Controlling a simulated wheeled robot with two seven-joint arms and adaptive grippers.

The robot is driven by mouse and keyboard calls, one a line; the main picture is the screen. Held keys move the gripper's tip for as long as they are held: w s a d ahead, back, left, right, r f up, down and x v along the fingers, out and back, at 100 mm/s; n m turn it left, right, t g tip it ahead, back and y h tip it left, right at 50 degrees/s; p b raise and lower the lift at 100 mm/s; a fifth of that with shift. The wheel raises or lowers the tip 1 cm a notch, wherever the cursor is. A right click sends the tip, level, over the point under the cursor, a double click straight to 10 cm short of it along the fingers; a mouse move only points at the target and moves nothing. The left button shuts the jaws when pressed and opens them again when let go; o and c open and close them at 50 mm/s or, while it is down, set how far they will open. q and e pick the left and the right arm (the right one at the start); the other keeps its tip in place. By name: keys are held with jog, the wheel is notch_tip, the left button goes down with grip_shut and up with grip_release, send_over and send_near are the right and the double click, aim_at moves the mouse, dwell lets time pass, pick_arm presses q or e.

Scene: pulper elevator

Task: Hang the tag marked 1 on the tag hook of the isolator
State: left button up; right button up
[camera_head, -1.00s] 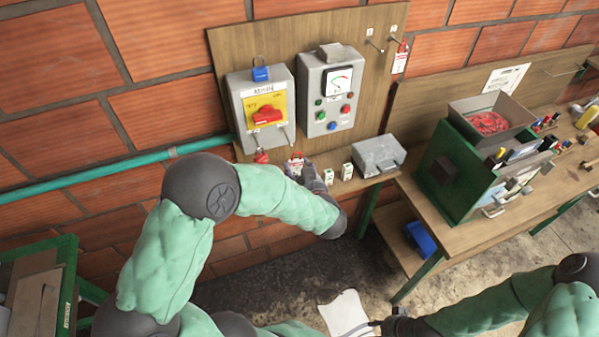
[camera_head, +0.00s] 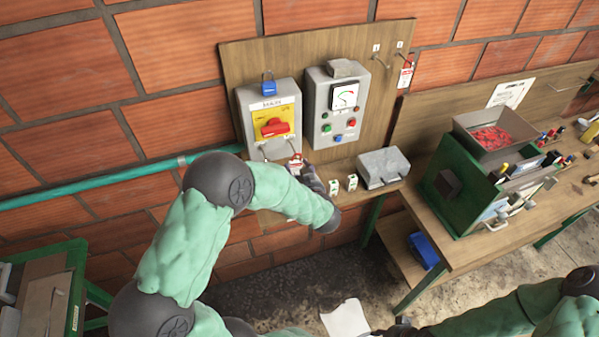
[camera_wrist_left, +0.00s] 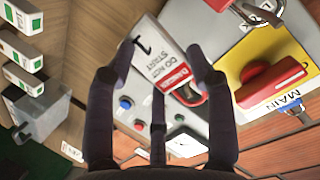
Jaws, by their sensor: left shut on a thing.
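My left gripper (camera_head: 298,168) is shut on the white and red tag marked 1 (camera_wrist_left: 157,62), which reads "DANGER DO NOT START". The tag (camera_head: 295,160) is held at the lower right of the isolator. The isolator (camera_head: 245,112) is a grey box with a yellow plate and a red handle (camera_head: 275,127). In the left wrist view, the isolator's red handle (camera_wrist_left: 270,82) is right of the fingers, and a metal and red fitting (camera_wrist_left: 258,12) shows at the top. I cannot make out the tag hook. My right gripper (camera_head: 396,328) barely shows at the bottom edge.
A grey meter box (camera_head: 318,100) stands right of the isolator. Small white-green boxes (camera_head: 351,182) and a grey case (camera_head: 384,167) sit on the narrow shelf. Another tag (camera_head: 405,77) hangs at the board's upper right.

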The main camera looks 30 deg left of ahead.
pick_arm(q)
jog(key=shift+w+a, duration=0.1)
jog(key=shift+a, duration=0.15)
jog(key=shift+w+a+f+b, duration=0.3)
jog(key=shift+f+b, duration=0.1)
jog(key=shift+b, duration=0.85)
jog(key=shift+w+a+f+b, duration=0.1)
jog(key=shift+b, duration=0.9)
jog(key=o, duration=1.1)
